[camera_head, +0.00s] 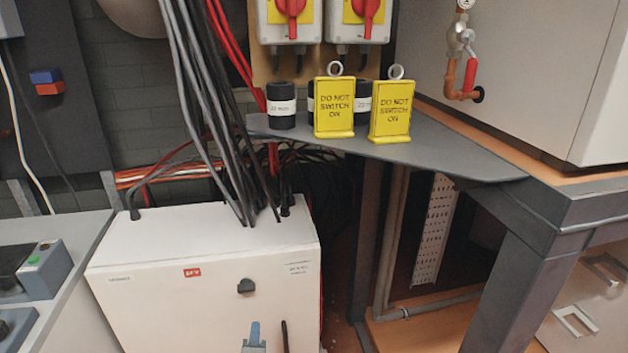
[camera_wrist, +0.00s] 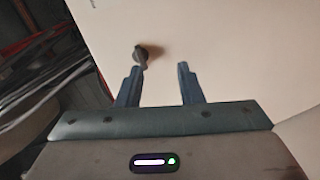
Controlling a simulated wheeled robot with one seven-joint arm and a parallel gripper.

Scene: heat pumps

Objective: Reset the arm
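My gripper (camera_wrist: 160,72) is open, with its two blue-grey fingers apart and nothing between them. It is in front of the white cabinet (camera_wrist: 230,50). A dark knob (camera_wrist: 148,53) on the cabinet shows just beyond the left fingertip. In the head view, only the tips of my gripper (camera_head: 269,328) show at the bottom edge, in front of the white cabinet (camera_head: 140,290) and below its black knob (camera_head: 246,286). I cannot tell whether the fingers touch the cabinet. Most of my arm is out of view.
Thick cables (camera_head: 215,110) run down into the cabinet top. A grey shelf (camera_head: 440,150) holds two yellow "DO NOT SWITCH ON" signs (camera_head: 334,105) and black cylinders (camera_head: 280,105). Red-handled switches (camera_head: 290,15) are above. A grey metal frame (camera_head: 520,270) stands at right.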

